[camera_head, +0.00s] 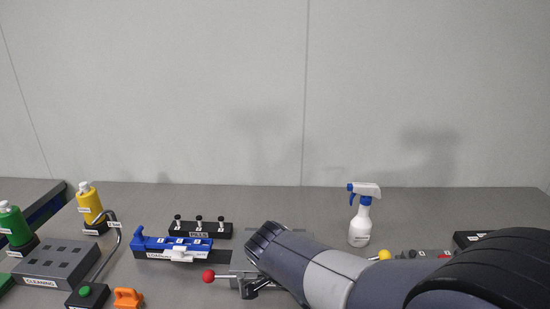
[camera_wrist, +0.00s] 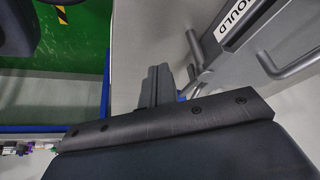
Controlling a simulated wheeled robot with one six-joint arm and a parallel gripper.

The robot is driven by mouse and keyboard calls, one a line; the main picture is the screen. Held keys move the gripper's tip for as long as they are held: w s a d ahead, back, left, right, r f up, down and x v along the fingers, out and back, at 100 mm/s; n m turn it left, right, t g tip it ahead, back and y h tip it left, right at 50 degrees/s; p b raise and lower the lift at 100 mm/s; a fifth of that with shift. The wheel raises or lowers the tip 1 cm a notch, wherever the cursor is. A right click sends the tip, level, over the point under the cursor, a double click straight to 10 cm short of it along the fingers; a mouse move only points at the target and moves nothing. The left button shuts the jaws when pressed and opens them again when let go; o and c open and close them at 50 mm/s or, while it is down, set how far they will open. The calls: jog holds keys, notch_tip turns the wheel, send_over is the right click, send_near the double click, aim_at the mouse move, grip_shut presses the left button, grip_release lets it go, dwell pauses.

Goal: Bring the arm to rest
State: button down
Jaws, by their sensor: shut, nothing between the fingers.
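My arm reaches in from the lower right of the head view, its grey and white links low over the bench and its near joint large in the corner. My gripper's dark fingers (camera_wrist: 157,86) show in the wrist view, shut with nothing between them. They point past the bench edge and a metal part. In the head view the gripper is mostly hidden by the arm.
The bench (camera_head: 330,215) holds a spray bottle (camera_head: 360,215), a blue fixture (camera_head: 155,243), a black peg rack (camera_head: 200,229), a red-knobbed lever (camera_head: 209,276), and yellow (camera_head: 89,202) and green (camera_head: 14,225) bottles. A mould-labelled part (camera_wrist: 238,28) lies near the gripper. Green floor (camera_wrist: 70,50) shows below.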

jog(key=m+p, duration=0.1)
jog(key=a+m+g+p, duration=0.1)
jog(key=m, duration=0.1)
jog(key=a+m+p, duration=0.1)
jog(key=shift+w+a+r+g+h+p, duration=0.15)
jog(key=shift+w+r+g+h+p, duration=0.1)
jog(key=shift+g+h+p, duration=0.15)
jog(key=shift+w+a+f+m+g+p, duration=0.15)
jog(key=shift+a+m+g+p, duration=0.2)
jog(key=shift+m, duration=0.3)
jog(key=shift+w+a+f+m+g+p, duration=0.1)
jog(key=shift+m+p, duration=0.3)
jog(key=shift+m, duration=0.25)
jog(key=shift+r, duration=0.1)
